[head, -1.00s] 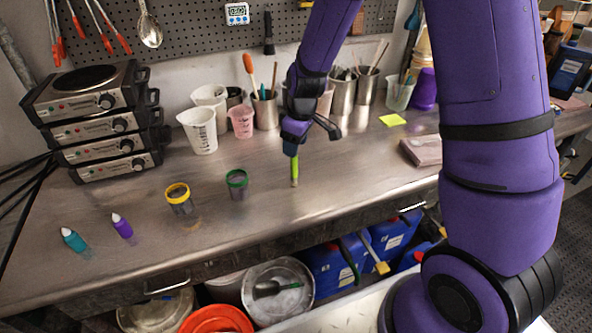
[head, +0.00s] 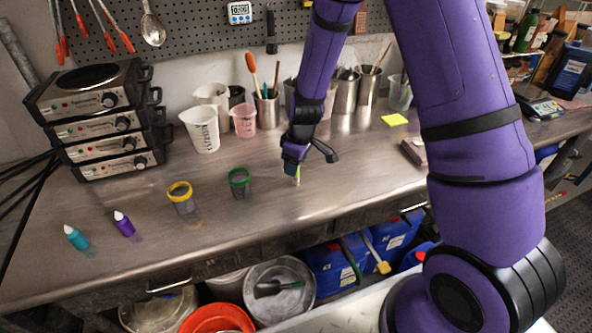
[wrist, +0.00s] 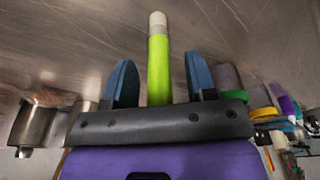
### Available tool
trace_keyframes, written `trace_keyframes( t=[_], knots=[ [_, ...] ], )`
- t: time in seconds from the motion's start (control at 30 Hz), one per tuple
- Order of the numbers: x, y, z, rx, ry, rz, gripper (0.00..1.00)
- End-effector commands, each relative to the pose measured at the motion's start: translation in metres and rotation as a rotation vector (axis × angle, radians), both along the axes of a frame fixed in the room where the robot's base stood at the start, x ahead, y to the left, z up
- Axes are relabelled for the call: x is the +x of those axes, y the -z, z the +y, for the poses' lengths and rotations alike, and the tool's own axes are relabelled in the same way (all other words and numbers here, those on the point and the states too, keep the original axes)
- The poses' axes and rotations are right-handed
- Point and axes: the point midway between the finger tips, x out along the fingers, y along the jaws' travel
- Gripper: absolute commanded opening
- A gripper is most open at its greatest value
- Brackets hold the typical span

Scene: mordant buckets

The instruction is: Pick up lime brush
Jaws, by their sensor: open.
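The lime brush (wrist: 158,70) shows in the wrist view between my gripper's two blue fingers, with gaps on both sides. Its pale tip lies farthest from the gripper. In the head view only a small part of the brush (head: 297,179) shows below my gripper (head: 292,170); the rest is hidden by the gripper.
A green-rimmed cup (head: 239,183) and a yellow-rimmed cup (head: 182,198) stand left of my gripper. Beakers and metal cups (head: 344,92) line the back.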

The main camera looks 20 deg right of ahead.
Motion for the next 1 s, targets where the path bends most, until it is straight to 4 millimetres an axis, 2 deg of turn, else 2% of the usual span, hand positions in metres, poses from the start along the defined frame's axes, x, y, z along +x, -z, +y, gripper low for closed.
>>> trace_keyframes(
  t=[0.03,0.2,0.27,0.67,0.83,1.0],
  knots=[
    [0.0,0.0,0.0,0.0,0.0,0.0,0.49],
    [0.0,0.0,0.0,0.0,0.0,0.0,0.1],
    [0.0,0.0,0.0,0.0,0.0,0.0,0.0],
    [0.0,-0.004,0.0,0.001,-0.001,-0.001,0.0],
    [0.0,-0.017,0.0,0.001,-0.001,-0.002,0.0],
    [-0.003,-0.038,0.001,0.001,-0.001,-0.002,0.0]
  ],
)
